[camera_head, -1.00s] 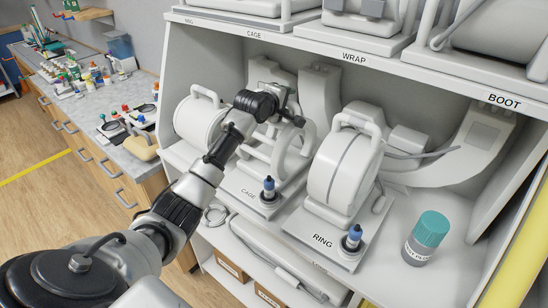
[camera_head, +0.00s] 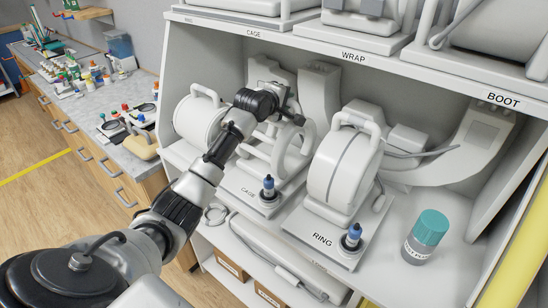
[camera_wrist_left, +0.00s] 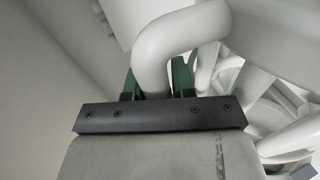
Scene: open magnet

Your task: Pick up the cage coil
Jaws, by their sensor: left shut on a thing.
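The white cage coil (camera_head: 258,160) stands on the middle shelf, on a base labelled CAGE with a blue-topped plug (camera_head: 268,187) at its front. My left gripper (camera_head: 292,114) is at the top of the coil, and my arm hides part of the coil. In the left wrist view my left gripper (camera_wrist_left: 158,82) has its two green-lined fingers on either side of a thick white curved tube (camera_wrist_left: 183,35) and is shut on it. The tube looks like the cage coil's handle. My right gripper is not in view.
The ring coil (camera_head: 345,170) stands close on the right, and another white round coil (camera_head: 200,118) on the left. The upper shelf (camera_head: 350,57) with more coils hangs just above. A teal-capped bottle (camera_head: 427,236) stands at the right. A counter with small bottles is at the left.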

